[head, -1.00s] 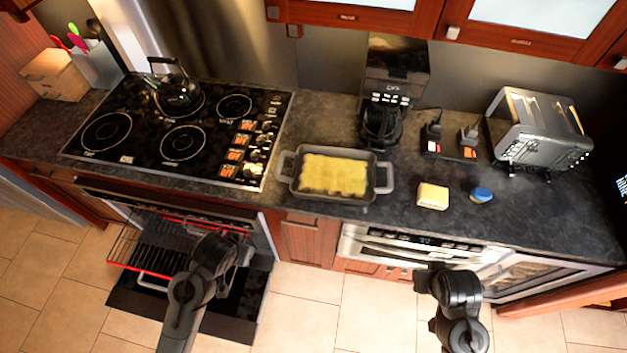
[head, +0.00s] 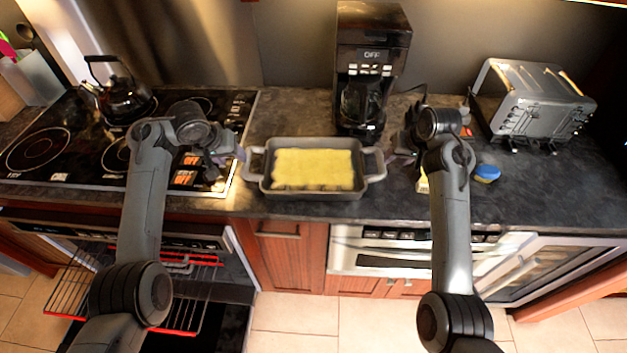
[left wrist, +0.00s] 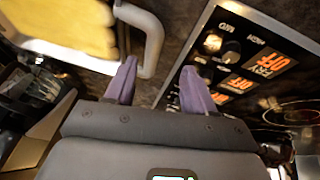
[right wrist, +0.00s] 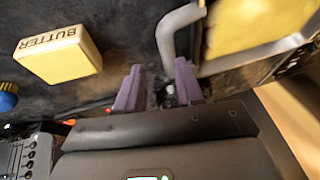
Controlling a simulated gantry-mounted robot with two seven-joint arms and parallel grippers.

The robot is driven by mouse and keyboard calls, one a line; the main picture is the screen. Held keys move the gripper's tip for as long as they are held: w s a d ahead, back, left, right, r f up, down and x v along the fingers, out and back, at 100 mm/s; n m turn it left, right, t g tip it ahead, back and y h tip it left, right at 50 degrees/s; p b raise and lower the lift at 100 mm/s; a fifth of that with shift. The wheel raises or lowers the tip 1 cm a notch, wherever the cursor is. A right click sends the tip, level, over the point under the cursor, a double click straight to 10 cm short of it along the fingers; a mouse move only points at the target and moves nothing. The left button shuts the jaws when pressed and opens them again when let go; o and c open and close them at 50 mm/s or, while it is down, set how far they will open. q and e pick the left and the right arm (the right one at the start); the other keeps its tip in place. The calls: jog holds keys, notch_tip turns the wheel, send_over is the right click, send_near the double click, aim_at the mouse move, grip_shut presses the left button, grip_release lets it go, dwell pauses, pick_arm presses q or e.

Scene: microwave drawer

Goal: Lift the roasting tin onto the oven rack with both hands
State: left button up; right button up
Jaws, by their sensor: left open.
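The grey roasting tin (head: 312,192) with a yellow filling (head: 312,168) sits level on the dark counter. It has a handle at each end. My left gripper (head: 238,155) is open by the tin's left handle (head: 254,162); in the left wrist view the handle (left wrist: 153,42) reaches towards the gap between the fingertips (left wrist: 158,78). My right gripper (head: 398,158) is by the right handle (head: 375,163); in the right wrist view its fingertips (right wrist: 160,80) are apart, with the handle (right wrist: 166,38) just ahead. The red-edged oven rack (head: 185,318) is pulled out below the cooktop, partly hidden by my left arm.
A coffee maker (head: 370,60) stands behind the tin. Butter (right wrist: 60,55), a blue item (head: 486,173) and a toaster (head: 535,100) are to the right. The cooktop (head: 75,165) with a kettle (head: 120,98) is on the left.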

aim_at(247, 164)
pick_arm(q)
jog(key=shift+w+d+r, duration=0.2)
jog(key=shift+d+r, duration=0.15)
jog(key=shift+r, duration=0.1)
pick_arm(e)
jog(key=shift+w+a+r, duration=0.35)
jog(key=shift+w+a, duration=0.05)
jog(key=shift+w, duration=0.05)
pick_arm(q)
jog(key=shift+f, duration=0.1)
jog(key=x, duration=0.9)
jog(key=shift+d, duration=0.15)
pick_arm(e)
jog(key=x, duration=0.9)
jog(key=shift+a, duration=0.1)
pick_arm(q)
jog(key=shift+x, duration=0.75)
pick_arm(e)
jog(key=shift+x, duration=0.9)
pick_arm(q)
jog(key=shift+c, duration=0.2)
pick_arm(e)
jog(key=shift+c, duration=0.2)
pick_arm(q)
jog(key=c, duration=0.7)
pick_arm(e)
grip_shut()
pick_arm(q)
grip_shut()
